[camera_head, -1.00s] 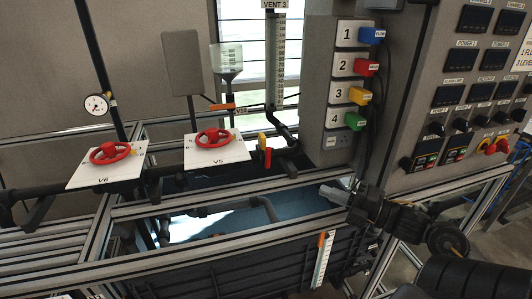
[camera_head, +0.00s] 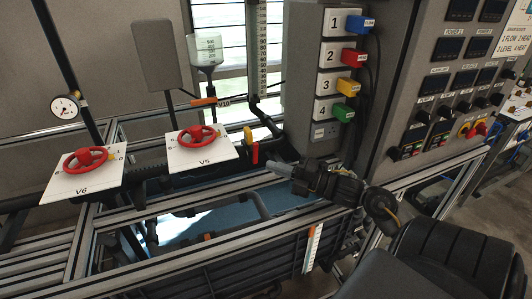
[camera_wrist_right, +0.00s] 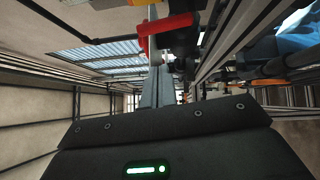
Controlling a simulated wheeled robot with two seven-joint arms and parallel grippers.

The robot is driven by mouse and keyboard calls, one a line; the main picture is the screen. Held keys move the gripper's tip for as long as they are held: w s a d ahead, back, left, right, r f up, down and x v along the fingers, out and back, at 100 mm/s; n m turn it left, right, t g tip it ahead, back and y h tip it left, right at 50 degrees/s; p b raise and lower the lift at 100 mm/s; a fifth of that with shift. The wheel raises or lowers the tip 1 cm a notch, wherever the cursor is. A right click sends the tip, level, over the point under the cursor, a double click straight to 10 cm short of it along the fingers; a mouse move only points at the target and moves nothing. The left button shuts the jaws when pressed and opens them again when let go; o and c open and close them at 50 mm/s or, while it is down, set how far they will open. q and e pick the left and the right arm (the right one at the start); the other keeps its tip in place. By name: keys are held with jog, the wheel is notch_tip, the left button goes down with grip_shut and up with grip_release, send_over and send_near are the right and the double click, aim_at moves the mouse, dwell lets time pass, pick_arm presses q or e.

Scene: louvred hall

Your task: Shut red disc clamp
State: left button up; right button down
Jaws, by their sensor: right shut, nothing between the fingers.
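A small red upright piece (camera_head: 255,153) stands beside a yellow one (camera_head: 248,135), just right of the V5 plate. It is the closest match to the red clamp; I see no clear disc shape on it. My right gripper (camera_head: 272,168) is shut and empty, its tips pointing left, just right of and below the red piece in the picture. In the right wrist view a red bent part (camera_wrist_right: 168,26) shows large ahead of the shut fingers (camera_wrist_right: 157,88); I cannot tell whether they touch it. My left gripper is not in view.
Red handwheels sit on the white V6 plate (camera_head: 60,186) and V5 plate (camera_head: 190,155). A grey post (camera_head: 298,110) with numbered coloured plugs and hanging cables stands right of the red piece. An aluminium rail (camera_head: 190,222) and a dark tank (camera_head: 225,270) lie below.

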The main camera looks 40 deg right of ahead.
aim_at(255, 154)
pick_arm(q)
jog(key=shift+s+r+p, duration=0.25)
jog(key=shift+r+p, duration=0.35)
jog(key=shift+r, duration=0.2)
pick_arm(e)
jog(key=shift+w+d+r, duration=0.15)
jog(key=shift+w+d, duration=0.05)
jog(key=shift+w, duration=1.05)
jog(key=shift+w+d+r, duration=0.15)
jog(key=shift+w, duration=1.1)
